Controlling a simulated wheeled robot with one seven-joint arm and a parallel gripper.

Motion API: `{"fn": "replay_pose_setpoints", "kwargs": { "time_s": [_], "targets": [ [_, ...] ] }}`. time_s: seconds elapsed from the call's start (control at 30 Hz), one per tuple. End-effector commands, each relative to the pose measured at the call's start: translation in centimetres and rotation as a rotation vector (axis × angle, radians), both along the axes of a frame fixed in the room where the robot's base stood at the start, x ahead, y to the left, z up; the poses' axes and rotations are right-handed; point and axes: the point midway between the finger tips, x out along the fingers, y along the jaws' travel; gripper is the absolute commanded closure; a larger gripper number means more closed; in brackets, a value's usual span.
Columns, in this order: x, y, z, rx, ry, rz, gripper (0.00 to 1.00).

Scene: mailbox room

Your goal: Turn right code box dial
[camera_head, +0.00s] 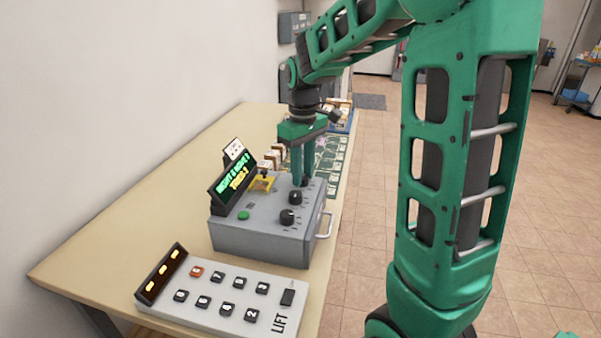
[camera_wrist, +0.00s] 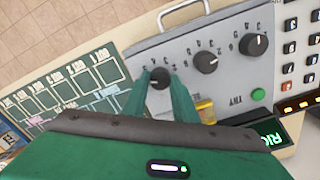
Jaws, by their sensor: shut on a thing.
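The grey code box (camera_head: 262,238) stands on the table with a row of black dials. The far dial, the right code box dial (camera_wrist: 159,79), sits between the fingertips of my gripper (camera_wrist: 159,84) in the wrist view. My gripper is shut on this dial and points down at the box top. In the head view, my gripper (camera_head: 303,178) mostly hides that dial. The middle dial (camera_head: 295,198) and the near dial (camera_head: 288,217) are free and also show in the wrist view (camera_wrist: 206,62). A lit display (camera_head: 233,178) stands at the box's back edge.
A green button (camera_head: 244,215) and a yellow piece (camera_head: 262,183) are on the box. A lift keypad (camera_head: 222,300) lies in front. A green mat with printed squares (camera_wrist: 66,88) lies beyond the box. A handle (camera_head: 325,224) sticks out over the table's right edge.

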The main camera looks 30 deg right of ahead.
Motion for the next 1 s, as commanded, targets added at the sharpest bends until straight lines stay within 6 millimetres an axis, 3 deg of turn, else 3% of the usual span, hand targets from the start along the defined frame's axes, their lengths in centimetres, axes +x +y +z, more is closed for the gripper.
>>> {"fn": "replay_pose_setpoints", "kwargs": {
  "time_s": [0.33,0.9,0.93,1.0],
  "targets": [
    [0.27,0.0,0.19,-0.001,-0.009,0.158,0.97],
    [0.29,-0.06,0.22,-0.002,-0.01,0.19,0.97],
    [0.29,-0.06,0.22,-0.002,-0.01,0.19,0.72],
    [0.24,-0.06,0.19,-0.002,-0.008,0.19,0.56]
  ]
}}
